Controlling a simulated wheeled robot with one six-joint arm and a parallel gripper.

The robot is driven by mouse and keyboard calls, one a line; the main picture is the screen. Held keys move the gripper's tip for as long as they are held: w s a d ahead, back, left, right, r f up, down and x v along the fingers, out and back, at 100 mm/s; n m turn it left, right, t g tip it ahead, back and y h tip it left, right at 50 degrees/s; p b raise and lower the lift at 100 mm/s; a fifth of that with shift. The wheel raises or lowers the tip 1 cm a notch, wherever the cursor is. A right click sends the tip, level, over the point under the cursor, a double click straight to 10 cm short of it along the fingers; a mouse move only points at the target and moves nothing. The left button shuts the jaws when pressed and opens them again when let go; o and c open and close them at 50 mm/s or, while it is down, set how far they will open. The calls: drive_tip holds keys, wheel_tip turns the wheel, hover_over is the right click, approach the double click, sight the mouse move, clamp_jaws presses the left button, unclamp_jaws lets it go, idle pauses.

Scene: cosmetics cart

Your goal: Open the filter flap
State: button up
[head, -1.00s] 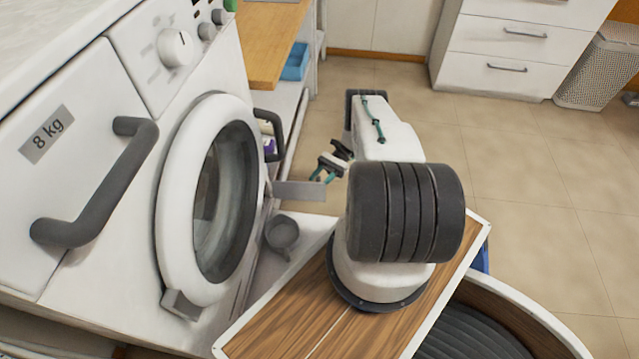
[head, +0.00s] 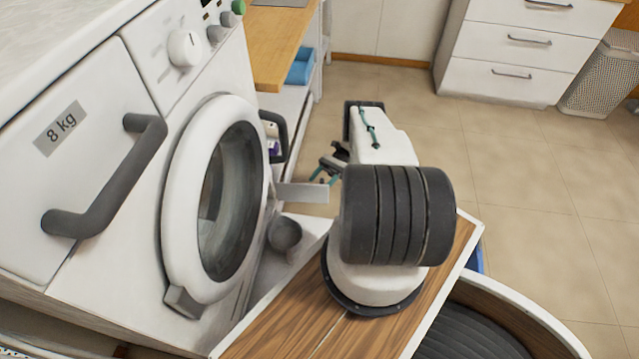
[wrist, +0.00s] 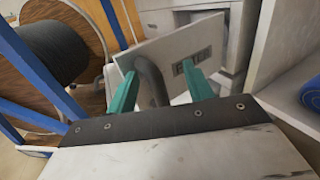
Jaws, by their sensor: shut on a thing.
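The filter flap (head: 302,192) is a pale panel standing out from the lower front of the white washing machine, swung open. In the wrist view the flap (wrist: 168,45) carries a dark curved handle (wrist: 149,80) and a small grey label. My gripper (wrist: 160,76) has teal fingers on either side of the handle and is shut on it. In the head view my gripper (head: 323,176) is small and partly hidden by my arm, just behind the flap's free end. A round grey filter cap (head: 284,233) shows in the opening.
The washer's round door (head: 172,200) is closed, beside the flap. A thick grey handle (head: 105,190) sticks out at left. A wooden counter (head: 278,45) and a shelf with a blue box (head: 300,67) stand behind. Tiled floor (head: 500,170) is clear at right, before white drawers (head: 515,55).

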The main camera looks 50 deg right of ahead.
drive_tip(key=shift+w+r, duration=0.15)
drive_tip(key=shift+r, duration=0.1)
drive_tip(key=r, duration=0.3)
drive_tip(key=shift+s+a+r, duration=0.2)
drive_tip(key=shift+s+r, duration=0.05)
drive_tip(key=shift+s, duration=0.15)
drive_tip(key=s+a+r, duration=0.1)
drive_tip(key=s+a, duration=0.6)
drive_tip(key=s, duration=0.6)
drive_tip(key=shift+s+a, duration=0.2)
drive_tip(key=shift+s, duration=0.05)
